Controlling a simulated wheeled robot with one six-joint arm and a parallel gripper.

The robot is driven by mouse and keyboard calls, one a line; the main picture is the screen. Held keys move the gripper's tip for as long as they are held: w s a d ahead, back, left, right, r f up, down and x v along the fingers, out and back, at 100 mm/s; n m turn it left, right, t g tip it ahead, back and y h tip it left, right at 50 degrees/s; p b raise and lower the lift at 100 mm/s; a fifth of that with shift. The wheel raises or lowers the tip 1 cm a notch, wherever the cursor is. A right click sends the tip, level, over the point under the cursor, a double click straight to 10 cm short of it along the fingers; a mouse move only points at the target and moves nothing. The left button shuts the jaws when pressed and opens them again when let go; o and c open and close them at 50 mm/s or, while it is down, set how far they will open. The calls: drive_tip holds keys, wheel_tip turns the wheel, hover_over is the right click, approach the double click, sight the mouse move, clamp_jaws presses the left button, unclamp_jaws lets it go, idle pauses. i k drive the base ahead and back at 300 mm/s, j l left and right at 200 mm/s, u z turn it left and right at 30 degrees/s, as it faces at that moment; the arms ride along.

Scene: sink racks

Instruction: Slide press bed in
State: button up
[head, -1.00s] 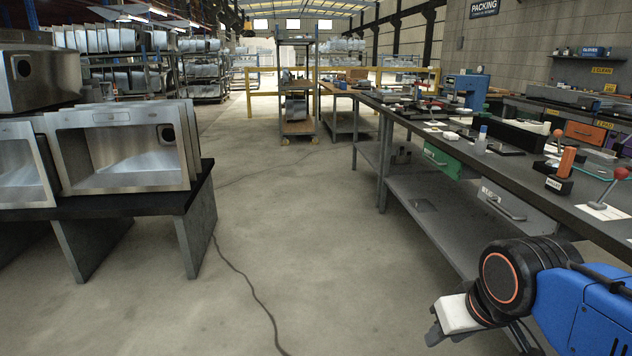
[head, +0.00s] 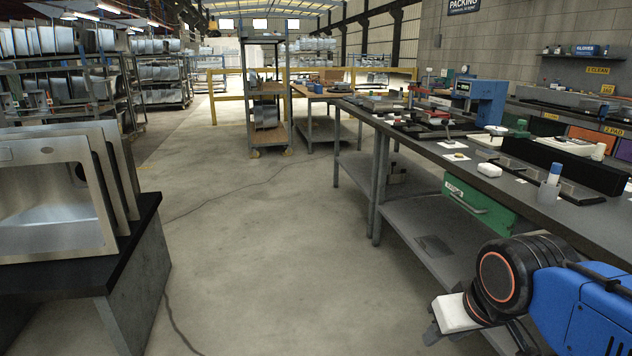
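A blue machine (head: 486,100) with a small display on its left end stands on the long workbench (head: 500,205), towards its far part. It may be the press. A bed on it cannot be made out at this distance. My gripper (head: 438,331) is at the lower right, in front of the bench and below its top, well apart from the blue machine. Its white body and dark tip show, but the fingers are too hidden to tell their state.
A green drawer (head: 480,205) hangs under the bench top, over a lower shelf (head: 425,235). Sinks (head: 60,205) stand on a dark table at the left. A cart (head: 267,120) stands further back. The concrete aisle (head: 270,240) between is clear, with a cable along the floor.

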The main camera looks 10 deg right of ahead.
sight(416, 125)
drive_tip(key=i+z, duration=0.4)
drive_tip(key=i, duration=0.25)
drive_tip(key=i+j+z, duration=0.25)
drive_tip(key=i+z, duration=0.15)
drive_tip(key=i, duration=0.2)
drive_tip(key=i+j, duration=0.15)
drive_tip(key=j, duration=0.2)
drive_tip(key=i+z, duration=0.05)
